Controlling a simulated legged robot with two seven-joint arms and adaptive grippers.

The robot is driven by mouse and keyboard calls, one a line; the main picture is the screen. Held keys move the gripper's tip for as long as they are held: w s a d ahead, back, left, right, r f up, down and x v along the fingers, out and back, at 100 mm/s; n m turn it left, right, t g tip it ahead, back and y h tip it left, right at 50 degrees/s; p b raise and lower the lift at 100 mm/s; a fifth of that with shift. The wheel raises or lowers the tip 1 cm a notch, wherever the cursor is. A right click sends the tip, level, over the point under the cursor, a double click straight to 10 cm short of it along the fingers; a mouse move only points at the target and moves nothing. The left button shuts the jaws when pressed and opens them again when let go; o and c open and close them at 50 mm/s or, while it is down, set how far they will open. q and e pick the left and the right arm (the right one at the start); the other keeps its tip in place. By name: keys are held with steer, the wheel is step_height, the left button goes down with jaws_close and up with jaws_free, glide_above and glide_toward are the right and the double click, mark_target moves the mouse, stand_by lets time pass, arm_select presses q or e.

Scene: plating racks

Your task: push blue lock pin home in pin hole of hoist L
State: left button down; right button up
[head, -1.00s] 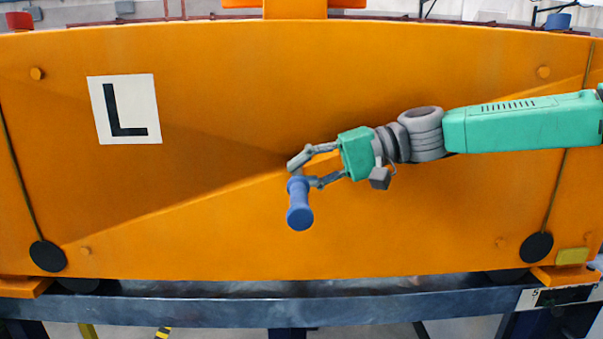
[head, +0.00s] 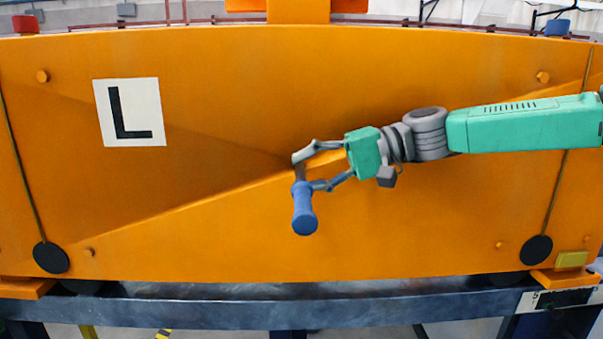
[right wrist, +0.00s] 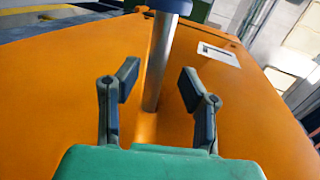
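The lock pin has a blue handle (head: 305,212) and a grey metal shaft. The handle points out and down from the orange face of hoist L (head: 200,235), marked with a white L plate (head: 130,112). In the right wrist view the grey shaft (right wrist: 160,62) runs from the blue handle (right wrist: 170,6) down to the orange face. The pin hole itself is hidden. My right gripper (head: 307,170) is open around the shaft, behind the handle. In the wrist view its fingertips (right wrist: 159,86) stand on either side of the shaft with gaps. My left gripper is not in view.
A dark steel beam (head: 230,314) runs below the orange body. Black discs (head: 51,257) and a yellow block (head: 571,259) sit near its lower corners. The orange face around the pin is mostly clear.

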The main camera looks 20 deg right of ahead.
steer(key=v, duration=1.1)
steer(key=shift+d, duration=0.25)
